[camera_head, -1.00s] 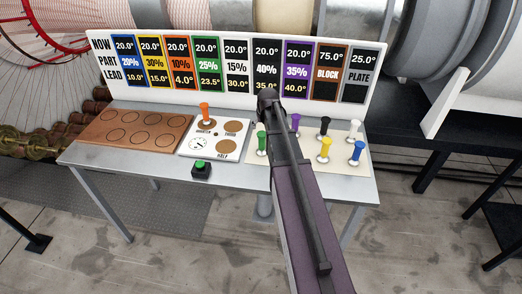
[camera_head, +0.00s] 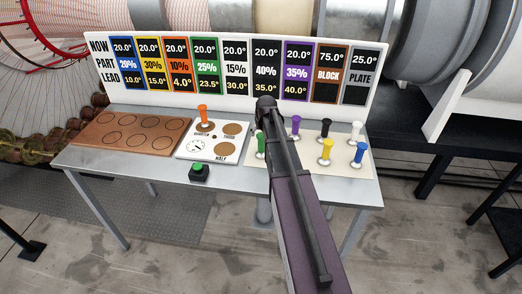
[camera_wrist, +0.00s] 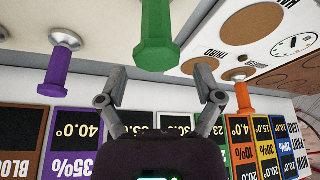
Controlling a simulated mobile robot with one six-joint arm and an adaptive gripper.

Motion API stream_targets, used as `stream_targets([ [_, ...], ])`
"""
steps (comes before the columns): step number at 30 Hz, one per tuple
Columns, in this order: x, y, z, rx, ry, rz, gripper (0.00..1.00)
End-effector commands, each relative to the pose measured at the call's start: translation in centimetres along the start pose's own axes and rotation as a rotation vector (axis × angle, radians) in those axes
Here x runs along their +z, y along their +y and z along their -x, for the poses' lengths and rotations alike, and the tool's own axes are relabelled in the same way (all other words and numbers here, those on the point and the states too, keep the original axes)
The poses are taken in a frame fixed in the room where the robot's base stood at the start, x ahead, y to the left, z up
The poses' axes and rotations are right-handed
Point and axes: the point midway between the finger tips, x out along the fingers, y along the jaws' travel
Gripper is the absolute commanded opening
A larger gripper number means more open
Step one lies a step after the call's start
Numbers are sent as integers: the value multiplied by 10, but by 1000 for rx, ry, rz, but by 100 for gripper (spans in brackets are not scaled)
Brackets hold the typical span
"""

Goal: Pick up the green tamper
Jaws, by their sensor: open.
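The green tamper (camera_head: 261,145) stands upright on a cream mat (camera_head: 309,166) at the right of the table, partly hidden by my arm in the head view. In the wrist view the green tamper (camera_wrist: 157,38) is large and near, at the top middle. My gripper (camera_wrist: 160,88) is open and empty, its two fingers spread to either side of the tamper's line. A gap shows between the fingertips and the tamper's handle end. The gripper's fingers are hidden in the head view.
Purple (camera_head: 295,126), black, white, yellow (camera_head: 326,152) and blue tampers share the mat. An orange tamper (camera_head: 203,117) stands on the white dial board (camera_head: 186,152). A brown board (camera_head: 95,146) with ring marks lies left. A sign (camera_head: 380,45) stands behind. A green button (camera_head: 199,167) sits in front.

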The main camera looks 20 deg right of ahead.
Motion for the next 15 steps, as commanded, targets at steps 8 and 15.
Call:
stream_targets([
  [8,0,0,-4,0,0,1,85],
  [15,2,1,-20,0,0,1,85],
])
